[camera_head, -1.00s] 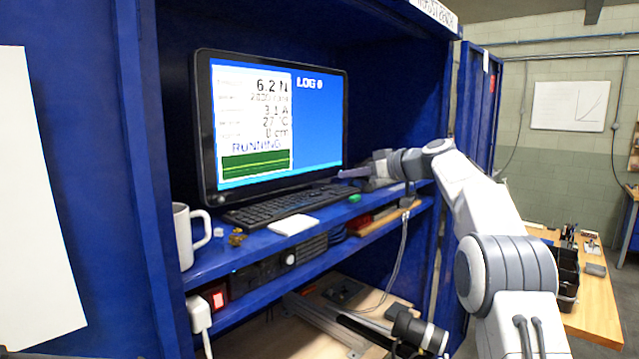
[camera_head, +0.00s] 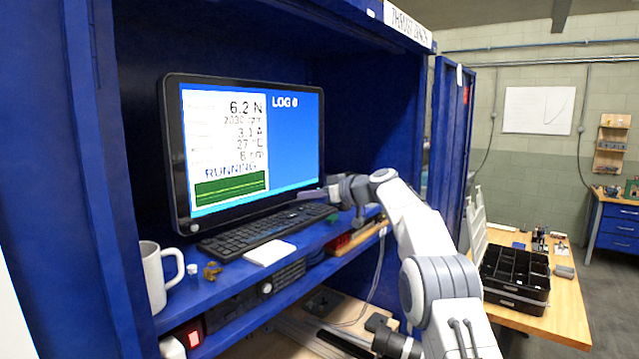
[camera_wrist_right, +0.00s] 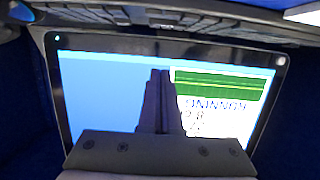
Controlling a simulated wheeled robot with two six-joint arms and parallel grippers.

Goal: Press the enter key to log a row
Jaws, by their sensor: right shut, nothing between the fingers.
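The black keyboard (camera_head: 262,231) lies on the blue shelf in front of the monitor (camera_head: 250,150). The monitor shows thrust readings, the word RUNNING and "LOG 0". My right gripper (camera_head: 308,194) is shut and empty. In the head view it reaches in from the right, near the keyboard's right end and the monitor's lower right corner. In the right wrist view its closed fingers (camera_wrist_right: 160,100) stand in front of the monitor, and the keyboard (camera_wrist_right: 170,20) runs along the top edge. The enter key cannot be made out. My left gripper is not in view.
A white mug (camera_head: 158,275), a small brass piece (camera_head: 212,271) and a white pad (camera_head: 270,252) sit along the shelf front. A green item (camera_head: 332,217) lies near my right wrist. The blue cabinet walls enclose the shelf. A wooden table with a black organizer (camera_head: 515,278) stands at right.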

